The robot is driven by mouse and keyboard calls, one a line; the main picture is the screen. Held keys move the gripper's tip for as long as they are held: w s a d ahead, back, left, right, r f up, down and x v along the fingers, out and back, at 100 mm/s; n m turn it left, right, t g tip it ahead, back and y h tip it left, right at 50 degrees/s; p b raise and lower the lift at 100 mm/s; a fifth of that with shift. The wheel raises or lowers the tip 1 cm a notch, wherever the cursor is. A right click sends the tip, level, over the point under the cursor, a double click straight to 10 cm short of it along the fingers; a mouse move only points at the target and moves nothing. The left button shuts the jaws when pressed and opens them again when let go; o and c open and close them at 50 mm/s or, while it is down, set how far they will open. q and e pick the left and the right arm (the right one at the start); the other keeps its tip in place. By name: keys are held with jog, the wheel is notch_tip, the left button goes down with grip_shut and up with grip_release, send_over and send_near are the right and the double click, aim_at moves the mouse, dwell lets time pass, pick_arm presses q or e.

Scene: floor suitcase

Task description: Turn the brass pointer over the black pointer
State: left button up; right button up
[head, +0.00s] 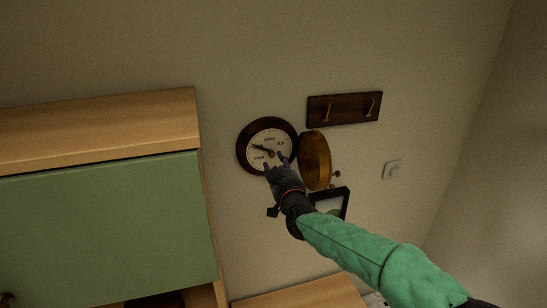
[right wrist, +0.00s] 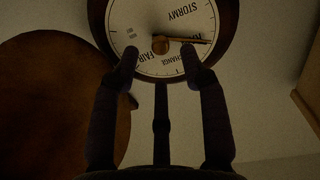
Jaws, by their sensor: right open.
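The round dial (head: 258,137) hangs on the wall in a dark wooden rim; its white face carries weather words and also shows in the right wrist view (right wrist: 185,62). A brass hub (right wrist: 160,45) sits at its centre. A thin brass-brown pointer (right wrist: 190,40) runs right from the hub in the wrist view. A dark pointer (head: 260,148) runs up-left from the centre in the head view; I cannot clearly separate the two pointers. My right gripper (head: 276,164) is open in front of the dial; in the wrist view its fingertips (right wrist: 160,62) stand either side of the hub. My left gripper is not in view.
A round wooden cover (head: 315,160) stands open right of the dial, beside my right gripper. A hook rack (head: 345,108) is above right, a dark picture frame (head: 346,202) below, and a switch (head: 393,169) farther right. A green-fronted cabinet (head: 100,230) fills the lower left.

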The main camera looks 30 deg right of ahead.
aim_at(272, 156)
jog(key=shift+p+x, duration=0.4)
jog(key=shift+x, duration=1.85)
grip_shut()
